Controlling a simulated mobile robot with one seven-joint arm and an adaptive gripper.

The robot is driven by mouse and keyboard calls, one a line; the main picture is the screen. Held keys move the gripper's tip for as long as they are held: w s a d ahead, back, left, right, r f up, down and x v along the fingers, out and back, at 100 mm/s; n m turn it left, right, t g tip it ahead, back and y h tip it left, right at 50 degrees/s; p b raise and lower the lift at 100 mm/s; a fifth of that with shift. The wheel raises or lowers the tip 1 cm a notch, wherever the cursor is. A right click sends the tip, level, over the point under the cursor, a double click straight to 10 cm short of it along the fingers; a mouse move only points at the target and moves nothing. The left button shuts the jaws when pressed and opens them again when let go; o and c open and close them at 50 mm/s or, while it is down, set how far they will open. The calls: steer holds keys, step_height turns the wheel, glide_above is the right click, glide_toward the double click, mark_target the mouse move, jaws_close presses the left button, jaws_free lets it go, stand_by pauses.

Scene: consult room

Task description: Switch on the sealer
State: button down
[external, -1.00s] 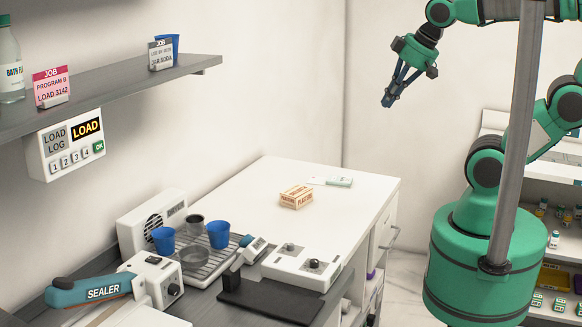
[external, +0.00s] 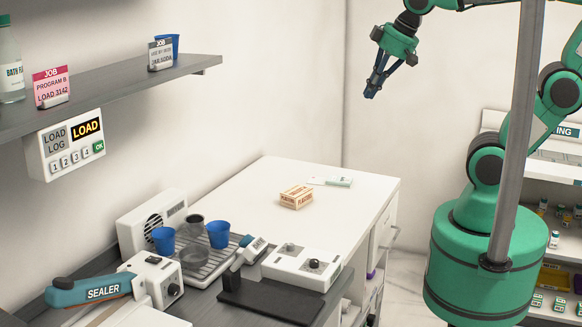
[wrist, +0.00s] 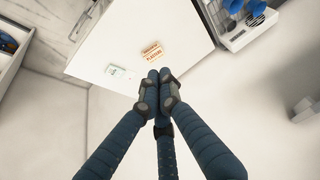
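The sealer (external: 103,291) is at the lower left of the external view, with a teal arm marked SEALER. A white box with a dark knob (external: 173,289) stands at its right end. Its switch state is too small to tell. My gripper (external: 371,93) hangs high above the far end of the white counter, well away from the sealer. In the wrist view my gripper's fingers (wrist: 159,76) are together, with nothing seen between them. The sealer is not visible in the wrist view.
A carton (external: 296,197) lies on the white counter (external: 300,226). Blue cups (external: 218,234) stand on a rack, beside a white unit with knobs (external: 301,268) and a dark mat (external: 272,299). A LOAD panel (external: 72,145) hangs under the shelf (external: 110,97). Air above the counter is clear.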

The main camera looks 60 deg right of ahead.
steer(key=w+a+g+p, duration=0.2)
steer(key=w+a+p, duration=0.2)
steer(key=w+a, duration=1.7)
steer(key=w+a+f+p, duration=0.1)
steer(key=w+a+f, duration=0.2)
steer(key=a, duration=0.7)
steer(key=w+a+f, duration=0.4)
steer(key=a+f, duration=0.3)
steer(key=a, duration=0.4)
steer(key=w+a+f+p, duration=0.1)
steer(key=w+a+f, duration=0.3)
steer(key=a, duration=0.7)
steer(key=shift+a+f+p, duration=0.2)
steer(key=shift+f+p, duration=0.15)
steer(key=shift+f, duration=0.45)
steer(key=shift+w, duration=0.1)
glide_above(153, 260)
steer(key=shift+g, duration=0.3)
steer(key=f, duration=1.2)
steer(key=shift+s, duration=0.3)
steer(key=shift+s+f, duration=0.1)
steer(key=shift+f, duration=0.75)
